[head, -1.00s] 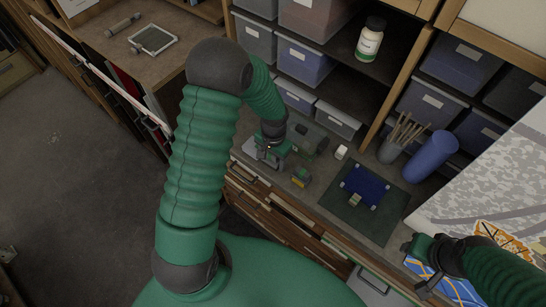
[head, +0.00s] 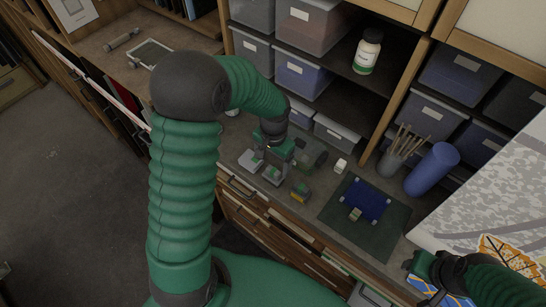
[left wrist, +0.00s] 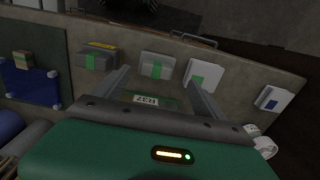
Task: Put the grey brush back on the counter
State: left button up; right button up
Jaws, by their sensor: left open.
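My left gripper (head: 277,157) is over the counter (head: 322,182), open, its fingers apart with nothing held between them; they also show in the left wrist view (left wrist: 160,82). Below and beside it are a grey block with a green band (head: 272,175) and a paler block with a green patch (head: 250,160). They also show in the left wrist view as the grey block (left wrist: 158,66) and the pale block (left wrist: 201,74). I cannot tell which is the grey brush. My right gripper (head: 422,268) is at lower right; its jaws are unclear.
A dark block with a yellow top (head: 300,191) and a dark green mat with a blue cloth (head: 367,198) lie to the right. A brush cup (head: 392,162) and blue cylinder (head: 432,169) stand behind. Shelves with bins (head: 302,75) rise at the back.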

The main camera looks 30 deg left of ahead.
aim_at(277, 171)
pick_arm(q)
jog(key=r, duration=0.1)
jog(key=d+r, duration=0.1)
jog(key=r, duration=0.2)
jog(key=shift+s+d+r+b, duration=0.15)
jog(key=shift+d+r+b, duration=0.15)
jog(key=shift+d+r, duration=0.1)
jog(key=s+d+t, duration=0.2)
jog(key=s+d, duration=0.4)
jog(key=s, duration=0.3)
jog(key=shift+d+f+n+t, duration=0.15)
jog(key=shift+d+n+t, duration=0.15)
jog(key=shift+n, duration=0.1)
jog(key=shift+s, duration=0.3)
jog(key=shift+w+a, duration=0.1)
jog(key=shift+w, duration=0.05)
